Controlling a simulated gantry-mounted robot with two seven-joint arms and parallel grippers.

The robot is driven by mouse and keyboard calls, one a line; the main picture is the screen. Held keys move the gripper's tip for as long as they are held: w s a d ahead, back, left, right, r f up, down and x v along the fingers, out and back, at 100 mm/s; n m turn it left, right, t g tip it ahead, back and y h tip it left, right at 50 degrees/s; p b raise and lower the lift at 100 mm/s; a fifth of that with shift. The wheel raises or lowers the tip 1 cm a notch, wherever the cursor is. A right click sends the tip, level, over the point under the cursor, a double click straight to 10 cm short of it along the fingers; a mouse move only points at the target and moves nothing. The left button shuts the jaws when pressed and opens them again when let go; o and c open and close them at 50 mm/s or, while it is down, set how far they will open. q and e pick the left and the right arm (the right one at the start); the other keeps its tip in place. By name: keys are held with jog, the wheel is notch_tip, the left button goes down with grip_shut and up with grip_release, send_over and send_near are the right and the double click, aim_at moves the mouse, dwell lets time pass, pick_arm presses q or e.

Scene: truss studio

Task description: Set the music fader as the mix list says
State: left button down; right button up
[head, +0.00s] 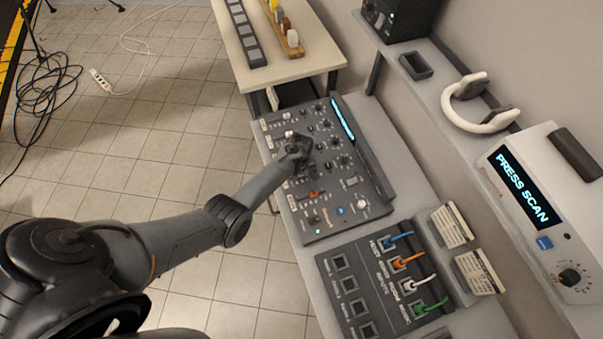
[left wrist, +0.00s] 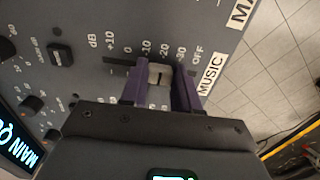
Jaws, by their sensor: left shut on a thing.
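The mixing console (head: 320,220) lies on the grey desk with its faders and knobs facing up. My left gripper (head: 291,150) is over its left part and hides the fader below it. In the left wrist view the two purple fingers of my left gripper (left wrist: 160,68) are shut on the pale cap of the music fader (left wrist: 158,76). The printed MUSIC label (left wrist: 210,74) is at the OFF end of that slot. The cap sits between the -10 and -20 marks, closer to -20. My right gripper is not in view.
A patch panel (head: 375,290) with coloured cables is nearer on the desk. Two printed cards (head: 452,226) stand beside it, their text too small to read. White headphones (head: 470,108) and a PRESS SCAN device (head: 520,190) are on the right. Open floor is left.

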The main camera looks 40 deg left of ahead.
pick_arm(q)
jog(key=c, duration=0.8)
grip_release()
jog(key=shift+r, duration=0.65)
notch_tip(320, 180, up, 10)
jog(key=p, duration=0.1)
jog(key=shift+f+p, duration=0.25)
jog(key=shift+p, duration=0.1)
jog(key=shift+s+f, duration=0.1)
jog(key=shift+s, duration=0.05)
